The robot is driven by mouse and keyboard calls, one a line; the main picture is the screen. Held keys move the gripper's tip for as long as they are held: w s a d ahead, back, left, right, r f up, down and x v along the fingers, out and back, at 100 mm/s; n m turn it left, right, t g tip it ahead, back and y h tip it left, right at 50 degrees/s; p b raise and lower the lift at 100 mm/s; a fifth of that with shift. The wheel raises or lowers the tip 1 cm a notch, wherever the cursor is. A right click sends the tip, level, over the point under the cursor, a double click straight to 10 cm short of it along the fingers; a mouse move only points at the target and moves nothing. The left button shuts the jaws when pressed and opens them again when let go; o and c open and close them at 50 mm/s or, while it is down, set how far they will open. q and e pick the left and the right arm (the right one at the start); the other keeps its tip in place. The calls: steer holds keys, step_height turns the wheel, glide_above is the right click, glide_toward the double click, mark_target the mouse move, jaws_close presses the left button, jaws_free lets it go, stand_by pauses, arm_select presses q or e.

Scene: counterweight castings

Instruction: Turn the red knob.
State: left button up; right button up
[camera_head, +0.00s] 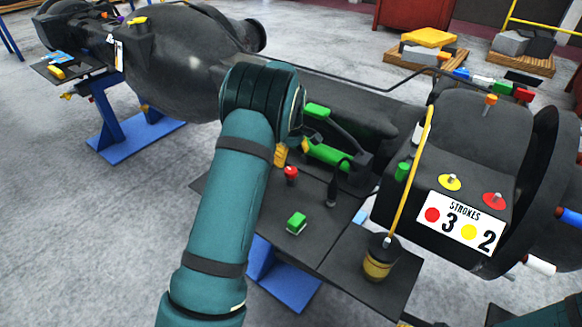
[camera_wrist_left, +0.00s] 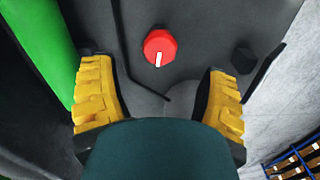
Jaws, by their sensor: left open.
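The red knob (camera_wrist_left: 160,47) shows in the left wrist view as a faceted red cap with a white mark pointing towards the picture's bottom. It stands on a dark plate. My left gripper (camera_wrist_left: 162,88) is open, with yellow fingers wide apart on either side of the picture. The knob lies ahead of the fingers, between their lines and apart from both. My right gripper is not in view.
Green bars (camera_head: 327,155) lie close beside the gripper. A green block (camera_head: 297,222) and an upright black lever (camera_head: 333,185) stand on the plate. A yellow rod (camera_head: 410,170) rises from a black-and-yellow base at right. A casting carries a "STROKES 3 2" sign (camera_head: 461,224).

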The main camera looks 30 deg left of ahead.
mark_target(291, 170)
arm_select(q)
step_height(291, 170, up, 6)
stand_by(0.8)
